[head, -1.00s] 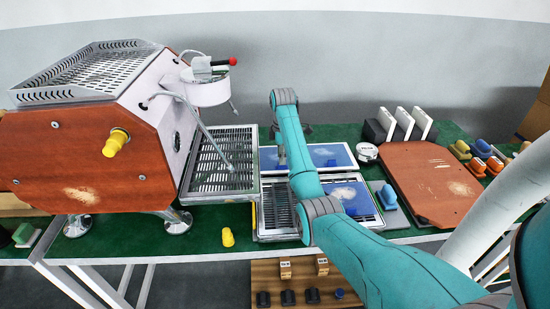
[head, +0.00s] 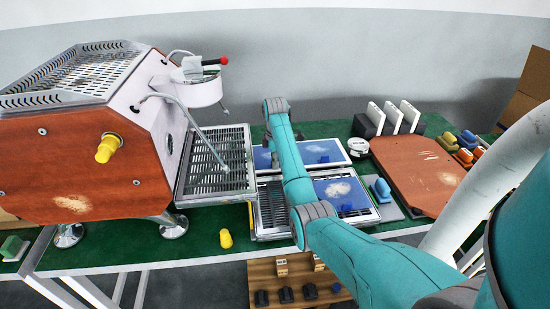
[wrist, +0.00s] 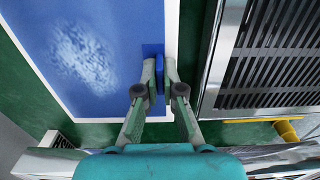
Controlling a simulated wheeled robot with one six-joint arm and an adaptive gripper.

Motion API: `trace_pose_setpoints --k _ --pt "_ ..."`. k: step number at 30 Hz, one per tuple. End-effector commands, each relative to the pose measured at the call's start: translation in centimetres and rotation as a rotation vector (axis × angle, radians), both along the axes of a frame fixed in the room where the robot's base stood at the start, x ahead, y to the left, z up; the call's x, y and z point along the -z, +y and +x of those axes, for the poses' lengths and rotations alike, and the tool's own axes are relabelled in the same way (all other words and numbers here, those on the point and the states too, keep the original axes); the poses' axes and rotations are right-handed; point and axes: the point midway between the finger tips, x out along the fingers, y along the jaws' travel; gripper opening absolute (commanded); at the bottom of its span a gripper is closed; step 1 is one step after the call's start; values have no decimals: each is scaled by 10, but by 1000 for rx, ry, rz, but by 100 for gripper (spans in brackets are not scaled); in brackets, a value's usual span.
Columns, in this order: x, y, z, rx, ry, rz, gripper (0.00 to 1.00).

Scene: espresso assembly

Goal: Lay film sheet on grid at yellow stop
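A film sheet (head: 292,157), blue with a pale smudge and a white border, lies flat behind the grid. In the wrist view this sheet (wrist: 80,50) fills the upper left. My gripper (wrist: 160,72) is at its edge nearest the grid, its fingers close together with the sheet's small upright blue tab between them, apparently shut on it. The slatted grid (head: 272,208) shows to the right in the wrist view (wrist: 275,60), with the yellow stop (wrist: 288,131) at its lower edge. Another blue sheet (head: 340,190) covers the grid's right part. My arm hides the fingertips in the head view.
The espresso machine (head: 90,150) with its drip tray (head: 215,185) stands left of the grid. A yellow knob-like piece (head: 226,239) stands at the front. A blue-handled tool (head: 381,189) and a brown panel (head: 425,170) lie to the right.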

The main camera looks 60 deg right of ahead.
Motion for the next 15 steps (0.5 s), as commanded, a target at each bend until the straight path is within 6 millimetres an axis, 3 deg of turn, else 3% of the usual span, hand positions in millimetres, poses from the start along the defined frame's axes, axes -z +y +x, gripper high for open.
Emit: trace_pose_setpoints --k 15 --pt "-7 0 0 0 0 0 0"
